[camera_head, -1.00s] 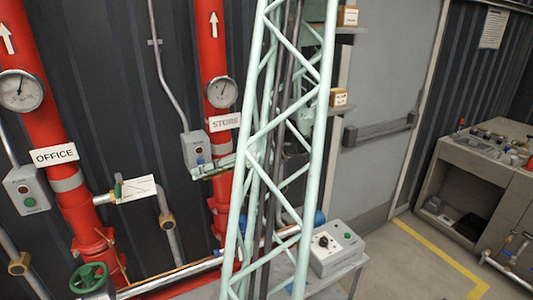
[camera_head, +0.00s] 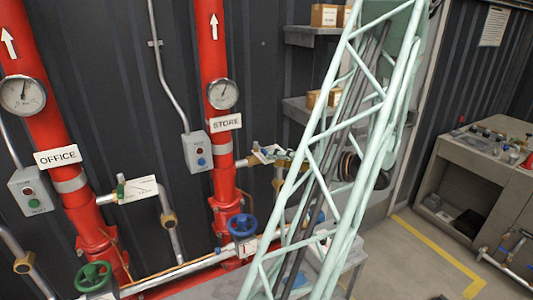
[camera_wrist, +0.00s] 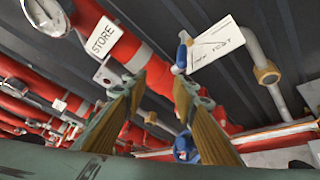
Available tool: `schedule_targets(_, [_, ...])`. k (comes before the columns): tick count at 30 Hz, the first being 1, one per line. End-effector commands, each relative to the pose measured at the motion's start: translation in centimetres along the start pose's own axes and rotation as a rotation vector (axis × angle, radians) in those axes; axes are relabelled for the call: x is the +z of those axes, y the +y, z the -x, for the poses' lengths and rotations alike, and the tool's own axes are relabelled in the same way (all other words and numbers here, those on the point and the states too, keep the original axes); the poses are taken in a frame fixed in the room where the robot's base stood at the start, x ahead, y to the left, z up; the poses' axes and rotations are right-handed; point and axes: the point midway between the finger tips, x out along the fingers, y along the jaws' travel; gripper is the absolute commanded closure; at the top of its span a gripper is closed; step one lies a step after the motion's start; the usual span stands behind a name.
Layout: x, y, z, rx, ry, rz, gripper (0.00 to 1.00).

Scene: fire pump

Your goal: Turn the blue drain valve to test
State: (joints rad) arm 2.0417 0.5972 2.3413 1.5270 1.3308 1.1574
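The blue drain valve (camera_wrist: 183,50) shows in the wrist view as a small blue lever on a fitting beside a white card (camera_wrist: 215,45) marked TEST. The card also shows in the head view (camera_head: 268,154), on the branch to the right of the red STORE pipe (camera_head: 222,185). My gripper (camera_wrist: 158,86) is open and empty in the wrist view. Its two fingers are apart, and in the picture the lever lies above the right fingertip. No contact can be made out. I cannot make out the fingers in the head view.
A blue handwheel (camera_head: 242,226) sits low by the STORE pipe; it also shows in the wrist view (camera_wrist: 186,148). A green handwheel (camera_head: 93,277) serves the OFFICE pipe (camera_head: 75,190).

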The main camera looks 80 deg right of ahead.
Motion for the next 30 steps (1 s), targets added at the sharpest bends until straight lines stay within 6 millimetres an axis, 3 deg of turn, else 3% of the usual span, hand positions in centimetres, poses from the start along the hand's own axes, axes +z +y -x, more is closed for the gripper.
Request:
schedule_targets(3, [1.2, -1.6, 2.0, -0.021, -0.053, -0.046, 0.74])
schedule_targets(9, [2.2, -3.2, 3.8, -0.038, -0.105, -0.089, 0.74])
schedule_targets(30, [2.5, -3.5, 3.6, -0.041, -0.114, -0.097, 0.74])
